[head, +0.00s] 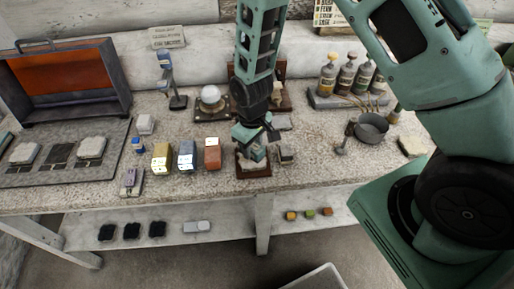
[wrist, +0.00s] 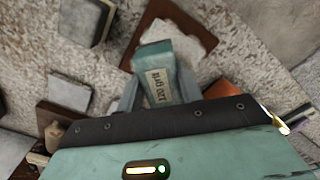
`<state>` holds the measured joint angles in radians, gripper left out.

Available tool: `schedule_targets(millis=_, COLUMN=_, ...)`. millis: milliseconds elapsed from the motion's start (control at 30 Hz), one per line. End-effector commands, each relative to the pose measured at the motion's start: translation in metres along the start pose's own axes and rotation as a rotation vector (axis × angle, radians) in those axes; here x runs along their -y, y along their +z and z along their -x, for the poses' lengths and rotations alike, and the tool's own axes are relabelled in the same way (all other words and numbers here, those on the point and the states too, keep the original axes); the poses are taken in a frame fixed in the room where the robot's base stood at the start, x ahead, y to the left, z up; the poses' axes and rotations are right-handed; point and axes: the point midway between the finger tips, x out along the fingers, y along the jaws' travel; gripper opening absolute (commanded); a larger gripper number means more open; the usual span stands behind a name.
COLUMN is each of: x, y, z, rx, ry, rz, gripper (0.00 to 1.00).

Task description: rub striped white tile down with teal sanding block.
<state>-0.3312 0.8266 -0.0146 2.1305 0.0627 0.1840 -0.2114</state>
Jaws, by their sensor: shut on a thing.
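My gripper (head: 256,138) is shut on the teal sanding block (wrist: 157,68), whose pale face label shows between the fingers in the wrist view. In the head view the block (head: 258,154) is at the gripper's tip, over a brown board near the table's front edge. A white tile (wrist: 183,25) lies on that brown board (wrist: 134,48) in the wrist view, just beyond the block and partly hidden by it. I cannot make out stripes on it. Whether the block touches the tile is not clear.
Yellow (head: 161,158), blue (head: 187,155) and red-brown (head: 212,153) blocks stand left of my gripper. A small grey block (head: 286,154) is close on its right. A metal pot (head: 371,128) and a bottle rack (head: 348,100) are farther right. An open case (head: 70,82) stands at the left.

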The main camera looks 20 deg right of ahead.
Motion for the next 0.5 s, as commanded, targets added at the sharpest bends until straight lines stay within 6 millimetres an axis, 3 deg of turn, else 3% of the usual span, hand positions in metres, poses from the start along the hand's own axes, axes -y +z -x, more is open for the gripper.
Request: schedule_targets(millis=500, x=0.0, y=0.0033, z=0.0051, rx=0.001, ry=0.0, rz=0.0, gripper=0.1)
